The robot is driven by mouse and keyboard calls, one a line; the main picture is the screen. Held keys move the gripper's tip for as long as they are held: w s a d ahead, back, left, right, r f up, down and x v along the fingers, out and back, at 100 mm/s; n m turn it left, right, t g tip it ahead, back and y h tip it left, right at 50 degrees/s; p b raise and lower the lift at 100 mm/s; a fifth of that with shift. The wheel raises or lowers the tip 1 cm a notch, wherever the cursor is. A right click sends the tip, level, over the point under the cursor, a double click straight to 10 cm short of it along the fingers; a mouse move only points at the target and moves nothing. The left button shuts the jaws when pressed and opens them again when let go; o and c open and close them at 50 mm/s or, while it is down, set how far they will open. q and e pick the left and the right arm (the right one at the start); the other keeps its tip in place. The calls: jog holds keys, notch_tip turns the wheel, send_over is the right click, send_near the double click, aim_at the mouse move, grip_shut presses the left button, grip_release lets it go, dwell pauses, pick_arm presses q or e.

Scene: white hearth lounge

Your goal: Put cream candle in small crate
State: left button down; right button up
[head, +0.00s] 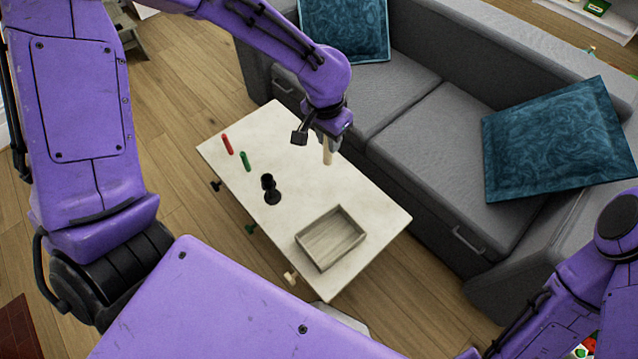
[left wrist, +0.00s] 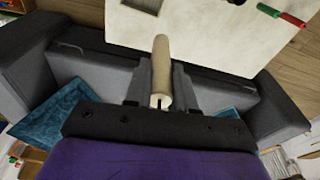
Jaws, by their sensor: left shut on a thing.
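The cream candle (head: 327,152) is upright at the sofa-side edge of the pale table, below my left gripper (head: 326,133). My left gripper is shut on it; the left wrist view shows the candle (left wrist: 161,70) between the two fingers. I cannot tell whether its lower end touches the table. The small crate (head: 329,238), a shallow wooden box, sits empty near the table's front right end. The left wrist view shows part of the crate (left wrist: 143,5) at the top. Part of my right arm shows at the lower right of the head view, but its gripper is not visible.
The pale table (head: 370,212) also bears a black holder (head: 270,189), a green candle (head: 245,161) and a red candle (head: 227,144). A grey sofa (head: 430,130) with blue cushions stands close along the table's far right side. The tabletop between candle and crate is clear.

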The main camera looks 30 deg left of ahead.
pick_arm(q)
jog(key=s+d+f+m+g+b, duration=0.1)
jog(key=s+f+m+b, duration=0.55)
jog(key=f+m, duration=0.45)
jog(key=s+d+f+m+g+b, duration=0.1)
jog(key=s+f+m+b, duration=0.55)
jog(key=f, duration=0.65)
jog(key=shift+w+d+f+m+h, duration=0.15)
jog(key=shift+w+d+f+m, duration=0.45)
jog(key=shift+w+f, duration=1.45)
jog(key=shift+w+d+f+m+h, duration=0.15)
jog(key=shift+w+d+f, duration=0.8)
jog(key=shift+w+f, duration=1.1)
jog(key=shift+w+d+f+m+h, duration=0.1)
jog(key=shift+w+d+f+m, duration=0.5)
jog(key=shift+w+f, duration=1.4)
jog(key=shift+s+d+f, duration=0.15)
jog(key=shift+s, duration=0.05)
jog(key=shift+f, duration=0.15)
jog(key=c, duration=0.9)
grip_release()
jog(key=shift+c, duration=0.2)
